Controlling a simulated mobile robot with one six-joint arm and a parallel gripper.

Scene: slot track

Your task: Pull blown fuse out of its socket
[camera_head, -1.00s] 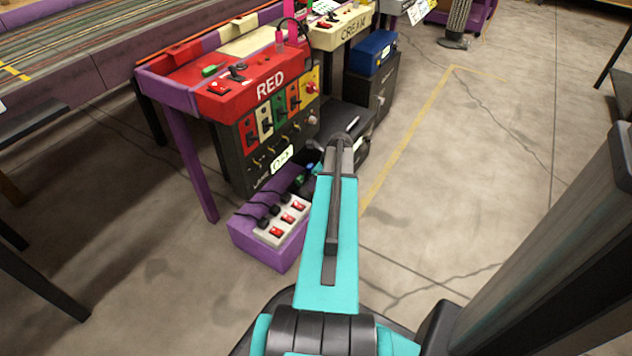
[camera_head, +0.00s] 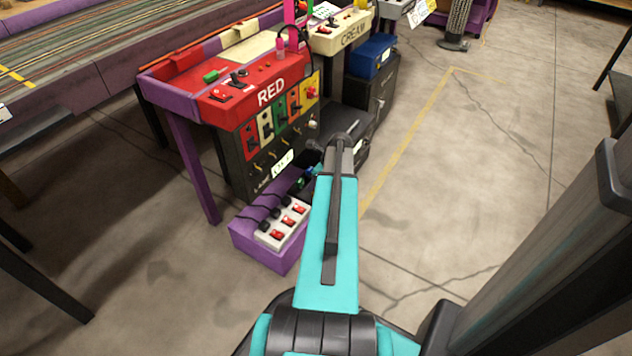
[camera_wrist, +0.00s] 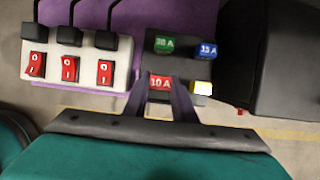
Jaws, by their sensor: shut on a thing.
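A red fuse marked 10 A (camera_wrist: 160,82) is between the fingers of my gripper (camera_wrist: 167,88) in the wrist view. The fingers are shut on it. A green fuse (camera_wrist: 165,44), a blue fuse marked 15 A (camera_wrist: 208,49) and a yellow fuse (camera_wrist: 202,88) stand close around it on a dark fuse block. Whether the red fuse is still seated in its socket cannot be told, as its lower part is hidden. In the head view my arm covers the gripper and the red fuse.
A white power strip with red switches (camera_wrist: 71,62) and black plugs lies left of the fuses on a purple box (camera_head: 250,246). A dark box (camera_wrist: 285,65) stands on the right. The red control panel (camera_head: 258,90) rises behind. Open floor lies to the right.

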